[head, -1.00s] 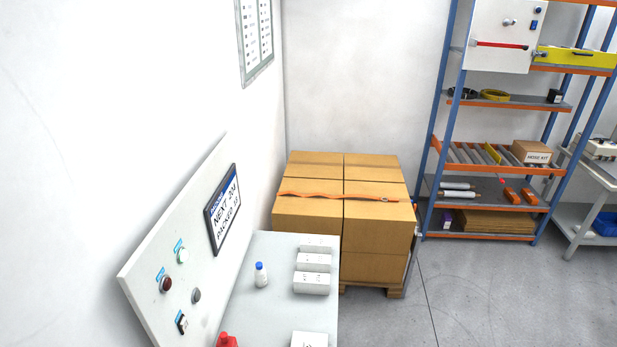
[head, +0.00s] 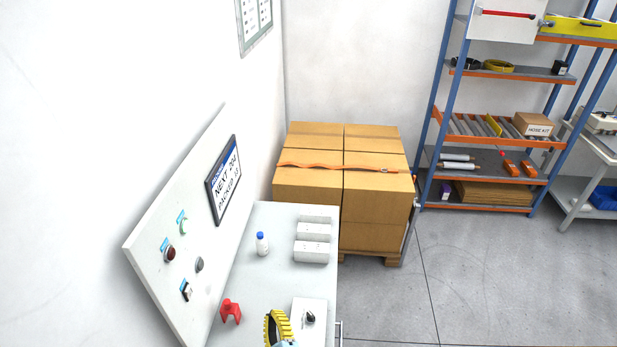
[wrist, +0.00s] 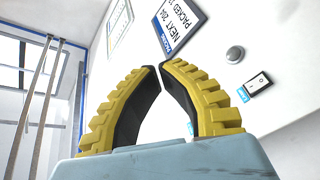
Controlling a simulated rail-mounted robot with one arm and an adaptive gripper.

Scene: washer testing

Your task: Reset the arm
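My gripper (head: 278,325) shows at the bottom edge of the head view, a yellow ribbed finger over the grey bench top, left of a white box with a dark knob. In the wrist view my gripper (wrist: 159,67) has two yellow ribbed fingers with dark inner pads. The fingertips come together with only a thin gap, and nothing is held between them. The rest of my arm is out of the head view, below its edge.
The white control panel (head: 205,220) with a display (head: 223,180) stands left. On the bench (head: 275,275) are a red holder (head: 230,311), a blue-capped bottle (head: 262,244), white blocks (head: 312,252) and the knobbed box (head: 309,322). Cartons (head: 372,190) and shelving (head: 490,130) stand behind. Floor at right is clear.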

